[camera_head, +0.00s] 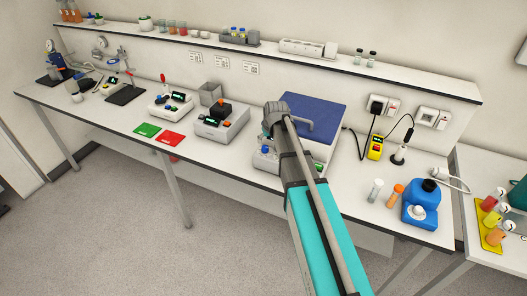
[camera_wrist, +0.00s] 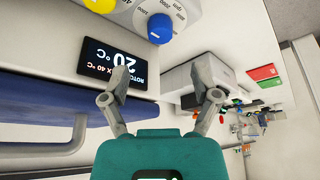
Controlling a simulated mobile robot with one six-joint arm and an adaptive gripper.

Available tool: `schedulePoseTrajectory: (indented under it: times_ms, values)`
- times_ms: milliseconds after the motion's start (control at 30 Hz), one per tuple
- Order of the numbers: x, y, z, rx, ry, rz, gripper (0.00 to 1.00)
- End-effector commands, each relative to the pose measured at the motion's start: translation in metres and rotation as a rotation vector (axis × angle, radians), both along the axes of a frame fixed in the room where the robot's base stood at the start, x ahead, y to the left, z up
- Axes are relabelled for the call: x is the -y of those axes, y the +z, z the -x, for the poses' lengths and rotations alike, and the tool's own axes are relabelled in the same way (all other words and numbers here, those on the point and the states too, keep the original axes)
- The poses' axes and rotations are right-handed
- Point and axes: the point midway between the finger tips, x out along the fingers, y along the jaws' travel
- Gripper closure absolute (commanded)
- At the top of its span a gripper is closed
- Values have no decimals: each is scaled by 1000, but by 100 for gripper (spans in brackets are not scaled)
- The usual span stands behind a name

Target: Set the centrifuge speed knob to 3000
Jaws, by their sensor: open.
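The centrifuge (camera_head: 322,150) is a white unit with a blue lid (camera_head: 305,112), on the bench right of centre. In the wrist view its panel is upside down. The blue speed knob (camera_wrist: 160,28) has a white pointer and a ring of numbers in the thousands, only partly legible; I cannot tell its exact setting.
Left of the centrifuge stands another white device (camera_head: 220,125), with green (camera_head: 147,130) and red (camera_head: 172,138) mats further left. A shelf (camera_head: 400,78) runs along the back.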

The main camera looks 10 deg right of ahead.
Motion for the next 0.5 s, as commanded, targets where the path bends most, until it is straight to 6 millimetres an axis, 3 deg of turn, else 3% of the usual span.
schedulePoseTrajectory:
  times_ms: [500]
  values:
    - [-3, -43, -17, 0, 1, 0, 21]
